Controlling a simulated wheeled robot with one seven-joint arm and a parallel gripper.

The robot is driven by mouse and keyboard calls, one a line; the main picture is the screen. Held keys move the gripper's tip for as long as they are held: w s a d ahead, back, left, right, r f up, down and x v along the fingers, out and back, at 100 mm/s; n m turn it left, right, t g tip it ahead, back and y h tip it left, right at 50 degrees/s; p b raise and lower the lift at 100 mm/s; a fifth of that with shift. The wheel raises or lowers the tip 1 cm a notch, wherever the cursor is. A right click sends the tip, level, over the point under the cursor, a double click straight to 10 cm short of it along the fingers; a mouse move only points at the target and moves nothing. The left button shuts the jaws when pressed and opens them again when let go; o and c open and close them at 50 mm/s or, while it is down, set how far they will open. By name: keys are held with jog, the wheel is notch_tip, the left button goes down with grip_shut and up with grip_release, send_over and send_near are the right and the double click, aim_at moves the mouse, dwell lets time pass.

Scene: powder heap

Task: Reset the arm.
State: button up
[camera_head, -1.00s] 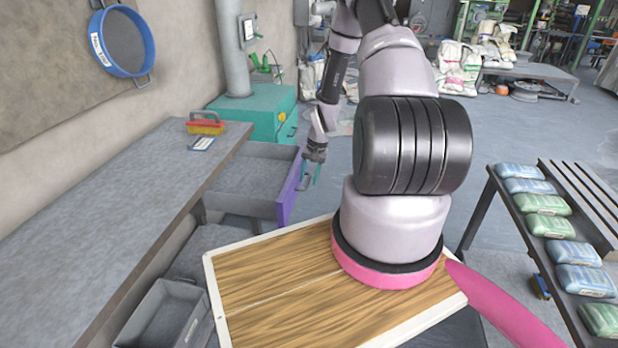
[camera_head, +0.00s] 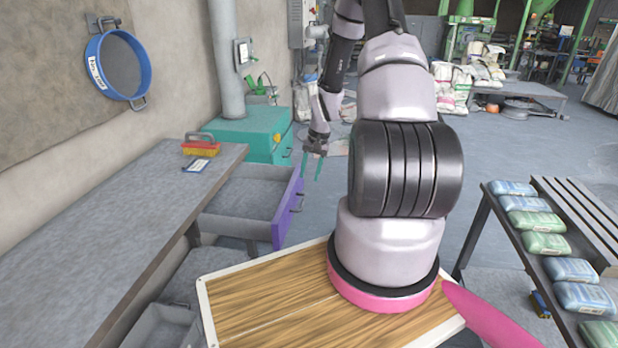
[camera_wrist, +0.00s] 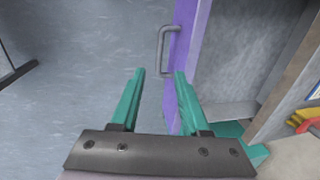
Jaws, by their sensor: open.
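My gripper (camera_head: 312,168) has two teal fingers and points down, open and empty, just right of the pulled-out drawer. The drawer (camera_head: 279,217) has a purple front and a grey inside, and it stands open under the grey workbench. In the wrist view my gripper (camera_wrist: 157,85) shows its fingers spread with nothing between them. The grey bar handle (camera_wrist: 163,50) on the drawer's purple front (camera_wrist: 186,40) is beyond the fingertips, apart from them. The drawer looks empty in the head view.
A teal cabinet (camera_head: 235,135) stands behind the drawer. A rack with several blue and green bags (camera_head: 545,243) is at right.

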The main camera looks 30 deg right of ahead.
dwell(0.3)
jog(key=s+a+r+n+t+h, duration=0.1)
jog(key=s+a+r, duration=0.2)
jog(key=r, duration=1.1)
jog(key=s+a+r+n+t, duration=0.15)
jog(key=a+r, duration=0.25)
jog(key=r, duration=1)
jog(key=s+a+r+t, duration=0.1)
jog(key=s+a+r, duration=0.2)
jog(key=s+r, duration=0.4)
jog(key=s+a+r+t+y, duration=0.1)
jog(key=s+a+r+t, duration=0.1)
jog(key=s+a+r, duration=0.2)
jog(key=s+r, duration=0.3)
jog(key=s, duration=0.5)
jog(key=shift+s+a+r, duration=0.3)
jog(key=shift+r, duration=0.1)
